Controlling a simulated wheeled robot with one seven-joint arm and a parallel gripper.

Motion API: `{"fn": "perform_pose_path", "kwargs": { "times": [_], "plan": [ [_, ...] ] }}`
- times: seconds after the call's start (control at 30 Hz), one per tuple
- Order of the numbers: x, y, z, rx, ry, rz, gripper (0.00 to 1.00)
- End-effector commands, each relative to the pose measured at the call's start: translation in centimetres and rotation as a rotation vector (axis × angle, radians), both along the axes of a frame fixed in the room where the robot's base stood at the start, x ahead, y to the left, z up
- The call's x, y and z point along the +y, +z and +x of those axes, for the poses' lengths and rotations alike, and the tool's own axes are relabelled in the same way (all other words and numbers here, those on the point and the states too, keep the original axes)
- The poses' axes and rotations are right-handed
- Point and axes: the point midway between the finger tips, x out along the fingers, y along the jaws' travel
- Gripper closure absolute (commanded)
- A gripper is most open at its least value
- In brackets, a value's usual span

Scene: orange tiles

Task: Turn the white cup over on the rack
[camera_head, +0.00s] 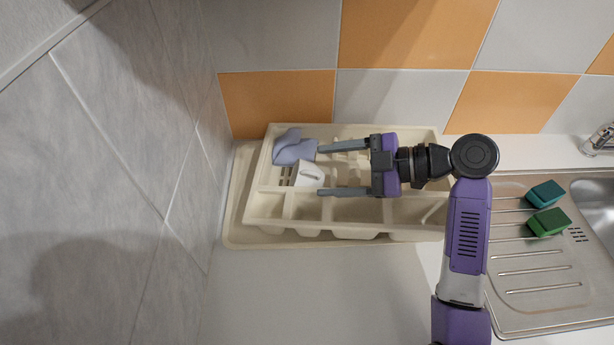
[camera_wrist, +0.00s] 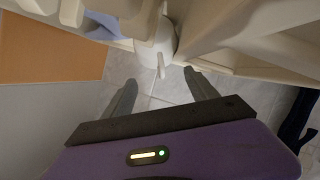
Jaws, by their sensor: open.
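The white cup (camera_head: 308,174) is in the left part of the cream rack (camera_head: 232,225). My gripper (camera_head: 319,171) comes in from the right, open and empty. Its fingertips are just right of the cup, one above and one below its level in the head view. In the wrist view the open fingers (camera_wrist: 161,79) stand short of the cup, apart from it.
A bluish-purple cloth-like item (camera_head: 294,147) lies in the rack just behind the cup. The tiled wall is close behind and a grey wall stands at the left. Green (camera_head: 549,222) and teal (camera_head: 545,194) sponges lie on the sink drainer at right. The front counter is clear.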

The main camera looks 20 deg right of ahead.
Motion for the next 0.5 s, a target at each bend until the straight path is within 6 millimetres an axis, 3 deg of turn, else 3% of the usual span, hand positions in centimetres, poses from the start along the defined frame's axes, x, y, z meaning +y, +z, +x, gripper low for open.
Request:
{"fn": "perform_pose_path", "kwargs": {
  "times": [0.23,0.5],
  "plan": [
    [2.7,-1.1,1.9,0.002,0.002,0.0,0.33],
    [3.4,-1.6,2.5,0.002,0.0,0.0,0.33]
  ]
}}
